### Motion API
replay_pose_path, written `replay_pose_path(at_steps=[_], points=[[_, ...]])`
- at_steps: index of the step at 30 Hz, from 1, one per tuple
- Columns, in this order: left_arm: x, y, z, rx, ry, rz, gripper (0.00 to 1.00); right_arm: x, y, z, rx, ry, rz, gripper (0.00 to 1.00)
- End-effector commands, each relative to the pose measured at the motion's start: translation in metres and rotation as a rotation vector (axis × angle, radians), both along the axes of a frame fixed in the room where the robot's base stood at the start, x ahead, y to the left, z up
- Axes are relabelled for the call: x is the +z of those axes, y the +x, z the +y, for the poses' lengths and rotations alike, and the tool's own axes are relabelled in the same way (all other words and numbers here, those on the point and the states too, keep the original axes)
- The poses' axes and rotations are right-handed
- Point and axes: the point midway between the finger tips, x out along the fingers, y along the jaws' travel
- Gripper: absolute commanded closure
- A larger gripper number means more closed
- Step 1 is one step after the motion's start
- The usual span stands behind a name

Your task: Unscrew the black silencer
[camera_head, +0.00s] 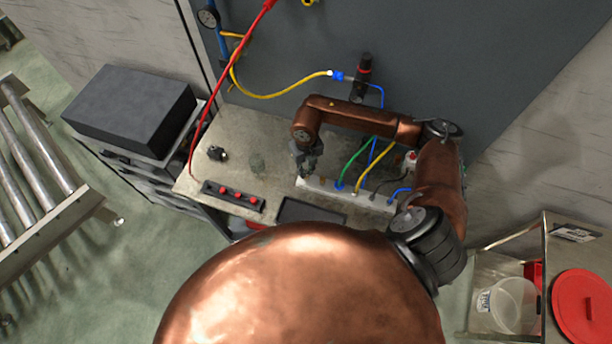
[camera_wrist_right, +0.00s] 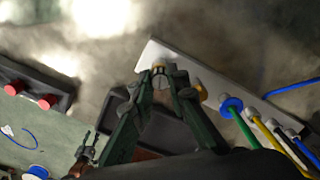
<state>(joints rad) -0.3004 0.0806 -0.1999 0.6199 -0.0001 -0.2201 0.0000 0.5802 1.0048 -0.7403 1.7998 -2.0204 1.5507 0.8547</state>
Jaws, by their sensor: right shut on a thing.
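A pale manifold block (camera_head: 338,190) lies on the bench, with coloured hoses in its ports. It also shows in the right wrist view (camera_wrist_right: 222,82). My right gripper (camera_head: 304,172) reaches down at the block's left end. In the right wrist view its fingertips (camera_wrist_right: 165,80) are closed around a small fitting, taken as the silencer (camera_wrist_right: 158,82), at that end. Only a greyish part with a brass edge shows between them; its black body and thread are hidden. Another brass fitting (camera_wrist_right: 200,91) is beside the right finger.
A black strip with red knobs (camera_head: 224,192) and a dark tray (camera_head: 305,211) lie near the bench's front edge. A small black part (camera_head: 217,153) lies at left. Green, yellow and blue hoses (camera_head: 368,165) rise right of the gripper. A grey panel (camera_head: 450,60) stands behind.

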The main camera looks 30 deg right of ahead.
Motion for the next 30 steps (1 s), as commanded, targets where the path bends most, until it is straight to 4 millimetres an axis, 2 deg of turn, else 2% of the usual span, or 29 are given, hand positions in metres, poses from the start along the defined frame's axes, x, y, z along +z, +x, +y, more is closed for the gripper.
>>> replay_pose_path(at_steps=[1,3,30], points=[[-0.013,-0.001,0.0,0.0,0.0,0.001,0.6,-0.005,0.002,-0.001,0.075,-0.003,-0.005,1.0],[-0.022,-0.001,0.0,0.0,0.0,0.002,0.6,-0.004,0.002,-0.001,0.188,-0.003,-0.005,1.0],[-0.131,-0.016,0.0,-0.001,0.0,0.027,0.6,-0.003,0.002,-0.001,1.584,-0.001,-0.004,1.0]])
